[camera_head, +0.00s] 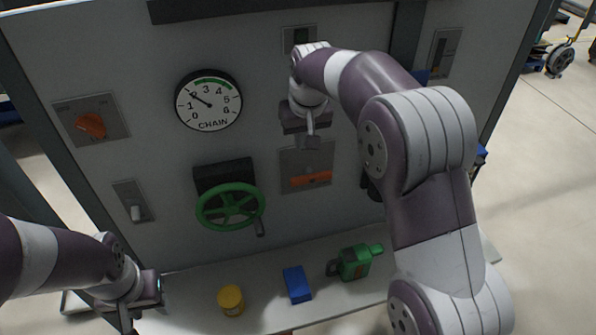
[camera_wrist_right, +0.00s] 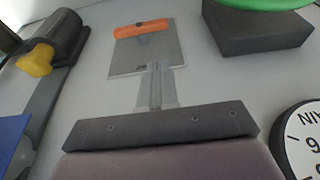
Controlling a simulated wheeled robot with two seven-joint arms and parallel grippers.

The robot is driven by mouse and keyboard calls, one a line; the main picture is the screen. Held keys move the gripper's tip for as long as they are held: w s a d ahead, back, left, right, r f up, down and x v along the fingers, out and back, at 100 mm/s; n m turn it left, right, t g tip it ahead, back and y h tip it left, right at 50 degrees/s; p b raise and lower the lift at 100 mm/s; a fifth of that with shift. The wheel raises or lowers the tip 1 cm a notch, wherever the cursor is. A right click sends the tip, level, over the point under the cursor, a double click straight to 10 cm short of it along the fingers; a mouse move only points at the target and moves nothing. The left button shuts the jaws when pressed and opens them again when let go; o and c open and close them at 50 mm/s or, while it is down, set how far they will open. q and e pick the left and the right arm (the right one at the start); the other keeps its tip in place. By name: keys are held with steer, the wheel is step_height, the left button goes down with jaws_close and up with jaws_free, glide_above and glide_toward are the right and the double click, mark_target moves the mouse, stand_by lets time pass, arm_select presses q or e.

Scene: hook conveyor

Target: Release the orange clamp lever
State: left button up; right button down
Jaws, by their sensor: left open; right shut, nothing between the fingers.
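The orange clamp lever (camera_head: 311,179) lies horizontal across the lower part of a grey plate in the middle of the panel. It also shows in the right wrist view (camera_wrist_right: 142,29), near the top. My right gripper (camera_head: 310,142) is shut and empty, in front of the plate's top and above the lever in the head view. In the right wrist view its closed fingers (camera_wrist_right: 156,88) overlap the plate's edge, apart from the lever; whether they touch the plate cannot be told. My left gripper (camera_head: 128,312) is open at the lower left, by the shelf, far from the lever.
A green handwheel (camera_head: 230,206) and the chain gauge (camera_head: 209,101) are left of the plate. An orange knob (camera_head: 91,126) is further left. A yellow can (camera_head: 231,300), a blue block (camera_head: 297,284) and a green bottle-like object (camera_head: 355,262) stand on the shelf below.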

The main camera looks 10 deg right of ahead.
mark_target(298, 178)
steer(key=p+x, duration=0.2)
steer(key=x, duration=0.2)
steer(key=p+x, duration=0.2)
steer(key=x, duration=0.1)
steer(key=s+p+x, duration=0.1)
steer(key=x, duration=0.3)
steer(key=shift+w+d+f+p, duration=0.1)
steer(key=shift+d+f+p, duration=0.05)
steer(key=shift+f+p, duration=0.3)
steer(key=shift+f, duration=0.35)
